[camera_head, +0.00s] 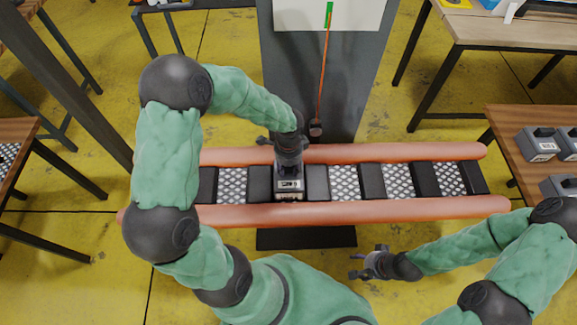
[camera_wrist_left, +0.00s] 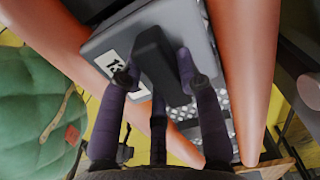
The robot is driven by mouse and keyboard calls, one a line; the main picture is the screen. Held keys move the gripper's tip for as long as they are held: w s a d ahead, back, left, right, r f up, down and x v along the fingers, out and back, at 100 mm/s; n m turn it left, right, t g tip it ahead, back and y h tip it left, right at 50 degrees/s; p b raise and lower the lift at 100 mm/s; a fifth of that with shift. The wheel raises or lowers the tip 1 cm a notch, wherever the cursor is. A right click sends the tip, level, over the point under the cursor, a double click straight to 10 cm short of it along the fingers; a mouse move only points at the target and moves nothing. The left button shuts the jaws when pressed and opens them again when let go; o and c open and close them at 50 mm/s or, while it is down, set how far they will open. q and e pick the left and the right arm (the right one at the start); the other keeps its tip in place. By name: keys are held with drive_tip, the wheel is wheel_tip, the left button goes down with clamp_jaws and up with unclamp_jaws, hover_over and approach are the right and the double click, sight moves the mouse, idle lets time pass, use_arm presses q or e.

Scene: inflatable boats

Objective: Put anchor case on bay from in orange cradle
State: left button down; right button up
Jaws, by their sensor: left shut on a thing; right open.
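A grey anchor case (camera_head: 290,185) with a black handle and a white label is in my left gripper (camera_head: 288,160), at the orange cradle (camera_head: 410,208). In the left wrist view the fingers are closed around the handle of the case (camera_wrist_left: 110,50). The case is between the two orange tubes, over a bay between dark dividers. I cannot tell whether it rests on the bay or hangs just above it. Patterned bays show bare to the left (camera_head: 233,184) and to the right (camera_head: 344,182). My right gripper (camera_head: 368,264) is open and empty, in front of the cradle.
Similar grey cases (camera_head: 540,143) stand on a wooden table (camera_head: 510,118) at the right. A grey panel (camera_head: 350,85) with an orange cord (camera_head: 322,75) stands behind the cradle. Another table (camera_head: 15,135) is at the left. Yellow floor lies between them.

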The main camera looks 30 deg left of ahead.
use_arm(q)
drive_tip(key=shift+w, duration=0.1)
idle(0.3)
drive_tip(key=c, duration=0.8)
unclamp_jaws()
drive_tip(key=shift+f, duration=0.1)
wheel_tip(320, 180, up, 12)
